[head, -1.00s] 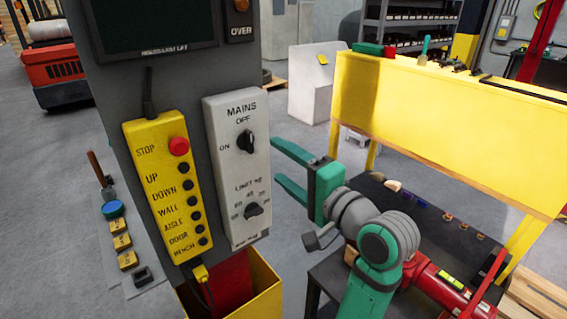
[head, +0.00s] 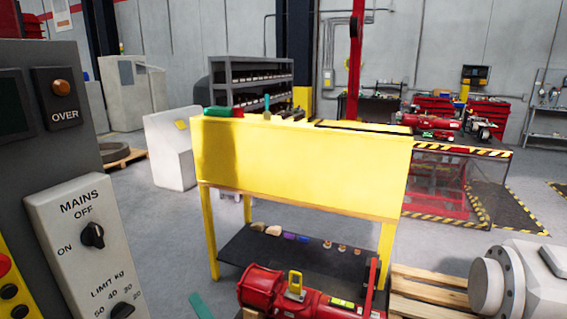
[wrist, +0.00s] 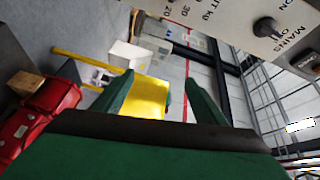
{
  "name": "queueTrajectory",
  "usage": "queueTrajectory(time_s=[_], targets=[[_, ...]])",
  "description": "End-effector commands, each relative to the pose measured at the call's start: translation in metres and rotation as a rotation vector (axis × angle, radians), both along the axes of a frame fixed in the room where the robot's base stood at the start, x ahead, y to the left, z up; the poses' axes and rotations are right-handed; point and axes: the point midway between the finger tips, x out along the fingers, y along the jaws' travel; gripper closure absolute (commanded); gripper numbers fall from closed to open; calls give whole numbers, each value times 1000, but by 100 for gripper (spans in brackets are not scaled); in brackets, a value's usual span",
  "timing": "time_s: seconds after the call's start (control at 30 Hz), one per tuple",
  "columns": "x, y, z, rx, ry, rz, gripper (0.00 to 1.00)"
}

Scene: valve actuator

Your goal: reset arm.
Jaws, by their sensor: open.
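My gripper (wrist: 159,78) shows in the wrist view with its two green fingers apart and nothing between them. In the head view only a small teal piece of my arm or gripper shows at the bottom edge; the rest is out of frame. The grey mains panel (head: 72,282) stands at the left of the head view, with a black MAINS knob (head: 92,235) and a LIMIT KG dial partly cut off. The panel also shows at the upper right of the wrist view (wrist: 288,14), off to the side of the fingers.
A yellow bench (head: 300,160) stands ahead, with a dark lower shelf (head: 300,262) holding small parts. A red actuator (head: 300,295) sits in front of it. A grey flanged valve body (head: 520,275) and a wooden pallet (head: 425,285) are at the right.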

Motion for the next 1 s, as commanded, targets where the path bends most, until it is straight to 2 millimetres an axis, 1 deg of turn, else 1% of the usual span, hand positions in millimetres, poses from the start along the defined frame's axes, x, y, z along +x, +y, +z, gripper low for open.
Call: queueTrajectory(time_s=[0.03,0.1,0.27,0.3,0.37,0.5,0.67,0.8,0.87,1.0], targets=[[-6,-10,-21,-22,4,-38,34],[-13,-23,-45,-61,-4,-90,34],[-37,-53,-93,-164,-25,-200,34],[-44,-60,-104,-194,-30,-225,34],[-56,-71,-120,-241,-38,-263,34],[-88,-96,-153,-357,-56,-338,34],[-130,-122,-182,-508,-80,-407,34],[-170,-141,-201,-647,-102,-448,34],[-188,-149,-207,-709,-114,-461,34],[-231,-163,-215,-856,-142,-479,34]])
